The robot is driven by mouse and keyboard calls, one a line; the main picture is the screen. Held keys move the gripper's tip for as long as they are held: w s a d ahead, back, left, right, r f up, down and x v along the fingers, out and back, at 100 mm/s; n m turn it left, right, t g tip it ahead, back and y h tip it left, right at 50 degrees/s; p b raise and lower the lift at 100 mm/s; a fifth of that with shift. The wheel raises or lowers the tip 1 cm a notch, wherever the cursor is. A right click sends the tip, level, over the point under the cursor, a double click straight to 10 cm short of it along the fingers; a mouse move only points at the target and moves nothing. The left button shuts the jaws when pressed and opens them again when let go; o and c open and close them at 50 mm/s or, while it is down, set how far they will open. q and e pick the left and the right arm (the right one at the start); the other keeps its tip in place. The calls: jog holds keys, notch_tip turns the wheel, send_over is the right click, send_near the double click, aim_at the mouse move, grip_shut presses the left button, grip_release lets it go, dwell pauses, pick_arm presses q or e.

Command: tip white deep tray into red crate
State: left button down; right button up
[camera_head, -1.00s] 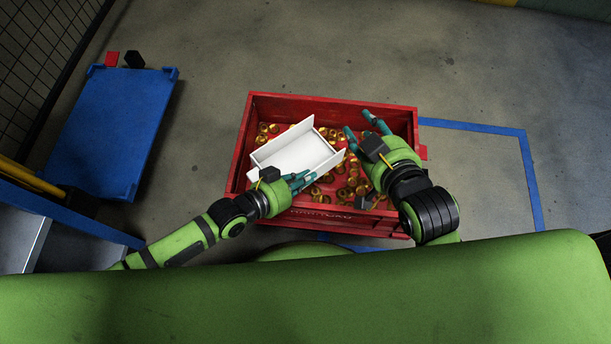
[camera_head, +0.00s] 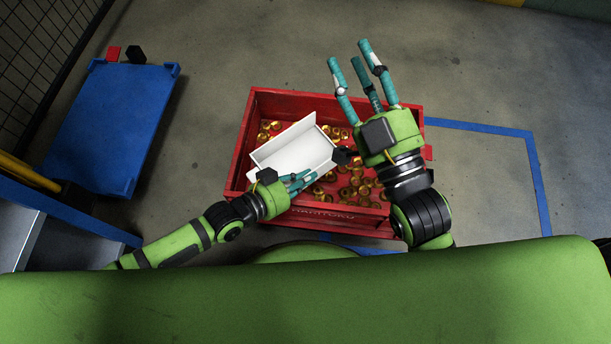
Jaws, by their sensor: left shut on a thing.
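The white deep tray (camera_head: 294,150) is over the left part of the red crate (camera_head: 238,150), tilted in the picture, and its visible inside is empty. Several brass-coloured stamped parts (camera_head: 352,188) lie in the crate. My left gripper (camera_head: 305,180) is shut on the tray's near edge. My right gripper (camera_head: 365,70) is open and empty, above the crate's right side with its fingers spread past the far rim. It is apart from the tray. The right hand and arm hide part of the crate's right side.
A blue platform cart (camera_head: 115,125) stands at the left, with a red block and a black block at its far end. Blue floor tape (camera_head: 532,165) marks the floor at the right. A mesh fence is at the far left. The floor beyond the crate is clear.

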pick_arm(q)
jog(key=shift+s+a+f+b, duration=0.1)
jog(key=shift+a+f+b, duration=0.1)
jog(key=shift+b, duration=0.4)
pick_arm(e)
jog(key=s+a+r+n+t+y, duration=0.1)
jog(key=s+r+t+y, duration=0.2)
jog(key=r, duration=0.3)
jog(key=shift+s+r+n+t+y, duration=0.3)
jog(key=shift+s+r, duration=0.05)
jog(key=shift+s, duration=0.4)
pick_arm(q)
notch_tip(320, 180, up, 5)
jog(key=p, duration=0.5)
pick_arm(e)
notch_tip(320, 180, up, 5)
jog(key=shift+f, duration=0.1)
